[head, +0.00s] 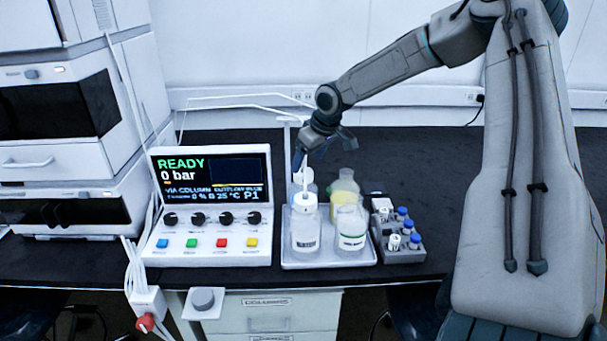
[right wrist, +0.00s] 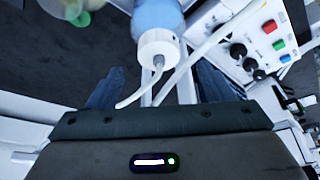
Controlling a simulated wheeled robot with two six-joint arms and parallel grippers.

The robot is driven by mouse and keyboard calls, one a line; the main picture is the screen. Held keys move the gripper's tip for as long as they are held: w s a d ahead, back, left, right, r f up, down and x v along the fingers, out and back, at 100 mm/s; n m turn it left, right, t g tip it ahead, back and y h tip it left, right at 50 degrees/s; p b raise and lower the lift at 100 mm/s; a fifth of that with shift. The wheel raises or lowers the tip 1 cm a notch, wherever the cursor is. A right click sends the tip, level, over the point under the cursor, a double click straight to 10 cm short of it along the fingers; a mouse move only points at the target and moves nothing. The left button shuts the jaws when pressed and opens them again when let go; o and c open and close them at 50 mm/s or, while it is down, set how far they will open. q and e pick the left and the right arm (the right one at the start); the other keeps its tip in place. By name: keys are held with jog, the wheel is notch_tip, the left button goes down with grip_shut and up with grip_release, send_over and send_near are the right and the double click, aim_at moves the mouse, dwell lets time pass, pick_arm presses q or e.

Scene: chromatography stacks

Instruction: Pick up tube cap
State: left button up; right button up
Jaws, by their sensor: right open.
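My right gripper (head: 302,160) reaches over the bottle tray from behind and points down. In the right wrist view its two fingers (right wrist: 158,88) are apart. A white tube cap (right wrist: 157,48) sits on a bottle of blue liquid (right wrist: 158,12), just beyond the fingers and roughly in line with the gap. Thin white tubing (right wrist: 140,94) runs from the cap toward the gap. Nothing shows gripped. In the head view another white cap (head: 305,201) is on the front left bottle (head: 305,236); the back left bottle is mostly hidden. My left gripper is out of view.
The white tray (head: 330,263) holds several bottles close together, including a yellow one (head: 345,185). A control panel (head: 210,205) stands left of it. A grey rack (head: 405,254) with small capped vials is on its right. The dark bench behind is clear.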

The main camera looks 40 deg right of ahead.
aim_at(305, 172)
jog(key=shift+p+x, duration=0.5)
jog(key=shift+x, duration=2.05)
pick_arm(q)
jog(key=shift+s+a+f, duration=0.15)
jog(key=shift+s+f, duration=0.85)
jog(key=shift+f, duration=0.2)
pick_arm(e)
jog(key=shift+s+d, duration=0.1)
jog(key=shift+s, duration=0.05)
jog(key=c, duration=1.1)
